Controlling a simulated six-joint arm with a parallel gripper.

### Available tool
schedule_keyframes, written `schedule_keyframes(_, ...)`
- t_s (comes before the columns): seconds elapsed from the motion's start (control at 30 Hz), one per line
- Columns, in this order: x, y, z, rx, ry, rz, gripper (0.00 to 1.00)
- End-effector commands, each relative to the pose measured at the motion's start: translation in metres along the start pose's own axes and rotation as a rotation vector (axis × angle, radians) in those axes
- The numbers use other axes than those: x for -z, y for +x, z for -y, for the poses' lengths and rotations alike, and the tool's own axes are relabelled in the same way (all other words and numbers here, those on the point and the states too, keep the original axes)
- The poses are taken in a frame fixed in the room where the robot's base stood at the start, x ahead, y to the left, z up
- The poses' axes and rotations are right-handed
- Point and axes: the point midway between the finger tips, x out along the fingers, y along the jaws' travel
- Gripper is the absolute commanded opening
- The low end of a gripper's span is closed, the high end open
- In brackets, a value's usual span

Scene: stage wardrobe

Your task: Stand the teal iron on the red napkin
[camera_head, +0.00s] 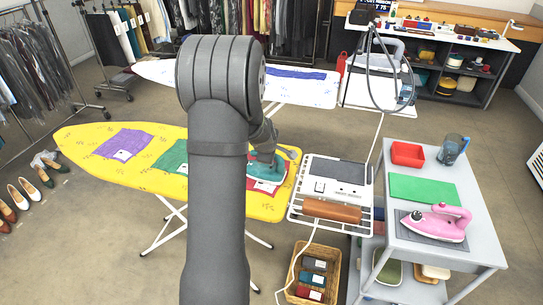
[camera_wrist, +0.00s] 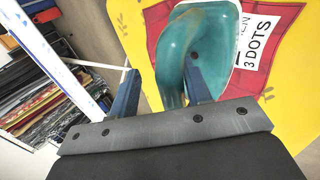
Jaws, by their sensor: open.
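The teal iron (camera_head: 262,176) is over the red napkin (camera_head: 270,187) at the right end of the yellow ironing board, partly hidden by my arm. In the wrist view the teal iron (camera_wrist: 222,38) overlaps the red napkin (camera_wrist: 281,36), which has a white tag reading "3 DOTS". My gripper (camera_wrist: 160,84) is open, with one finger on each side of the iron's looped handle. The handle is between the fingers, and they are not closed on it. I cannot tell for sure whether the iron stands upright or lies flat.
Purple (camera_head: 124,144) and green (camera_head: 173,160) napkins lie farther left on the yellow board (camera_head: 85,150). A rack with a brown roll (camera_head: 331,211) adjoins its right end. A grey cart (camera_head: 455,186) holds a pink iron (camera_head: 437,222), red tray and green mat. A white board stands behind.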

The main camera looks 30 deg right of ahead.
Motion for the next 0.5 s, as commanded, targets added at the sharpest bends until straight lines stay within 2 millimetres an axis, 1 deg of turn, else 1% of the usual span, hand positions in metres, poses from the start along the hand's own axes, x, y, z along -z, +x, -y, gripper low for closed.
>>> schedule_keyframes(0.03, 0.0, -0.007, -0.004, -0.005, 0.001, -0.001, 0.44)
schedule_keyframes(0.17, 0.0, -0.027, -0.004, -0.006, 0.0, -0.001, 0.44)
schedule_keyframes(0.5, 0.0, -0.086, -0.004, -0.007, 0.0, -0.001, 0.44)
